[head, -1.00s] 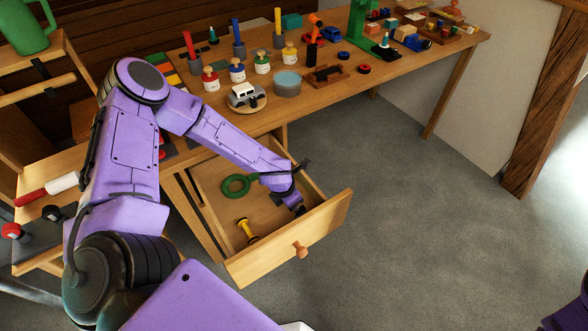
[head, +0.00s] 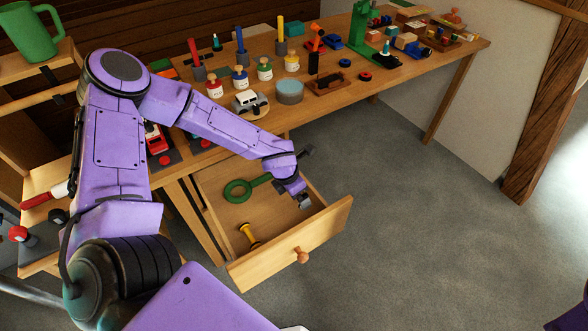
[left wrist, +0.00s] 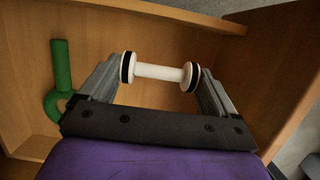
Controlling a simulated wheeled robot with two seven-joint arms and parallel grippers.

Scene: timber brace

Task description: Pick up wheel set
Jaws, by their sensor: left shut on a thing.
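The wheel set (left wrist: 160,72), a white axle with a white, black-banded wheel at each end, is in the left wrist view. It lies crosswise between the two fingers of my left gripper (left wrist: 161,82), which are shut on its wheel ends. In the head view my left gripper (head: 303,200) is inside the open drawer (head: 278,255), near its right side. The wheel set cannot be made out there. My right gripper is not in view.
A green ring with a handle (head: 238,190) and a yellow spool-like piece (head: 248,235) lie in the drawer to the left of my gripper. The drawer front has a wooden knob (head: 301,255). The bench (head: 345,96) above holds jars and toys. The floor on the right is clear.

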